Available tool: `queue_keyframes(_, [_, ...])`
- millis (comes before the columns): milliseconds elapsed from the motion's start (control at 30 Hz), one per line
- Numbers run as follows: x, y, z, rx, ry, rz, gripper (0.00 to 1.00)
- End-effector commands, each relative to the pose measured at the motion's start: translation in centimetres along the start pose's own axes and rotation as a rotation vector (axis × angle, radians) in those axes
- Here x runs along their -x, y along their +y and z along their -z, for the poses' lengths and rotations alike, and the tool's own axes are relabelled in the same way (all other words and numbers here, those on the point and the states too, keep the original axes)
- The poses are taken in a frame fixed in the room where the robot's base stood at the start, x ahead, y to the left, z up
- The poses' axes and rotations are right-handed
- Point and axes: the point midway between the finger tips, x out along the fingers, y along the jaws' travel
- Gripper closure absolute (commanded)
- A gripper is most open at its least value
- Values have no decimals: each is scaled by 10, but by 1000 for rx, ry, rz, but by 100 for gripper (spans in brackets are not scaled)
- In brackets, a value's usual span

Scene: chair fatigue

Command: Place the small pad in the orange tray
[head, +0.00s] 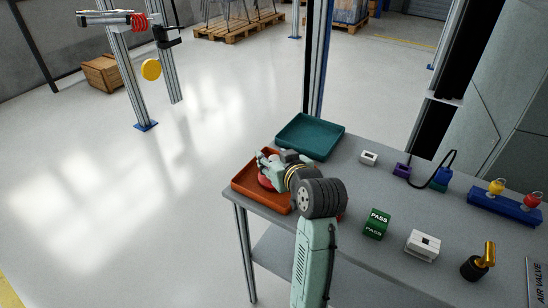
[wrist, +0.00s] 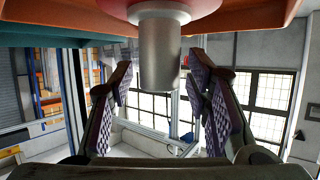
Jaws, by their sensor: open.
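The small pad (head: 265,182) is a red disc inside the orange tray (head: 247,195), at the table's left end, partly hidden by my gripper. In the wrist view, the pad's red face (wrist: 205,8) and grey metal stem (wrist: 158,55) show at the top, with the tray's orange wall (wrist: 250,16) behind. My gripper (head: 266,164) is over the tray. Its fingers (wrist: 160,75) are open, one on each side of the stem, with visible gaps between. Whether the disc rests flat on the tray floor is hard to tell.
A teal tray (head: 310,136) stands behind the orange one. A green PASS block (head: 376,224), white block (head: 422,245), small white block (head: 368,158), purple block (head: 402,171) and black-and-gold part (head: 478,262) stand to the right. A metal post (head: 318,60) rises behind the table.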

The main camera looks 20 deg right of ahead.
Motion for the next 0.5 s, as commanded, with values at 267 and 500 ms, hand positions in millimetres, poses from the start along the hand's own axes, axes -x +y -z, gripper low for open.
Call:
queue_keyframes(267, [1, 0, 3, 1, 0, 0, 56])
queue_keyframes(500, [34, 1, 1, 2, 3, -4, 56])
